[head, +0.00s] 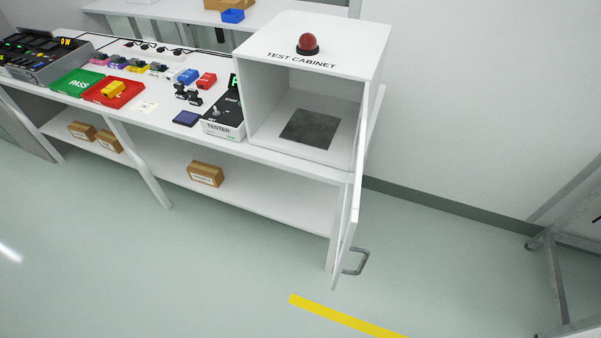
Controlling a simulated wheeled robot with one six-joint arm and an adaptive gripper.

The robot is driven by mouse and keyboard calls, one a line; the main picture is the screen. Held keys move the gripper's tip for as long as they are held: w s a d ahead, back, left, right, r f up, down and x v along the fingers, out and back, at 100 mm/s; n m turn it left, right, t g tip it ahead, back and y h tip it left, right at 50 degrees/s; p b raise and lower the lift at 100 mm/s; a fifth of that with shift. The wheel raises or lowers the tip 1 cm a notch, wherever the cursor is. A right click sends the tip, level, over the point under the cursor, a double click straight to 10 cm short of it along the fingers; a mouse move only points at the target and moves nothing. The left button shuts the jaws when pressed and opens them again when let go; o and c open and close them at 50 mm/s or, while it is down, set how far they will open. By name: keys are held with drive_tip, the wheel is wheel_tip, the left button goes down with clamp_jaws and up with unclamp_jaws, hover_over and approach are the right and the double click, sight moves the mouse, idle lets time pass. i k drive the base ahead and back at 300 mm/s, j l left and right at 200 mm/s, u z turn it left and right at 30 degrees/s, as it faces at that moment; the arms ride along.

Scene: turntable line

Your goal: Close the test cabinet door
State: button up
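The white test cabinet (262,52) stands on the right end of the workbench, with a red dome light (308,42) on top. Its front is open and shows a dark square plate (310,129) on an otherwise empty floor. The cabinet door (348,222) is wide open, hinged at the cabinet's right side and sticking out past the bench's front edge. I see it nearly edge-on. Its grey handle (357,263) is near the door's free end, on the right-hand face. My gripper is not in view.
The tester (224,118), a blue pad (187,118), a green PASS tray (76,83) and a red tray (128,93) are on the bench left of the cabinet. The floor in front is clear, with a yellow stripe (345,317). A metal frame (556,275) stands at right.

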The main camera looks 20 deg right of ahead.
sight(360, 189)
drive_tip(key=k+l, duration=0.25)
drive_tip(key=k, duration=0.15)
drive_tip(key=k+l, duration=0.25)
drive_tip(key=k, duration=0.2)
drive_tip(key=l+z, duration=0.25)
drive_tip(key=k+l, duration=0.05)
